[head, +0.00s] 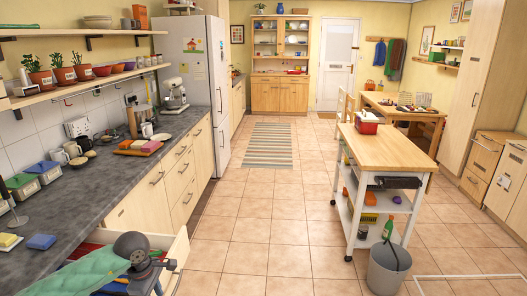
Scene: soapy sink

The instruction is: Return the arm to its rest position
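My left gripper (170,263) is at the bottom left of the head view, at the end of an arm coming in from the left. It is small and dark and seen from above and behind, so I cannot tell whether its fingers are open or shut. I see nothing clearly held in it. It is above or beside a pulled-out drawer (181,247) under the grey counter. My arm hides much of the drawer's inside; a bit of red shows there. My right gripper is not in view.
The grey counter (110,180) on the left holds a blue sponge (41,242), a cutting board (139,148) and mugs. A wheeled wooden-topped cart (395,150) stands right, with a grey bucket (388,270) in front. The tiled floor (260,230) between is clear.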

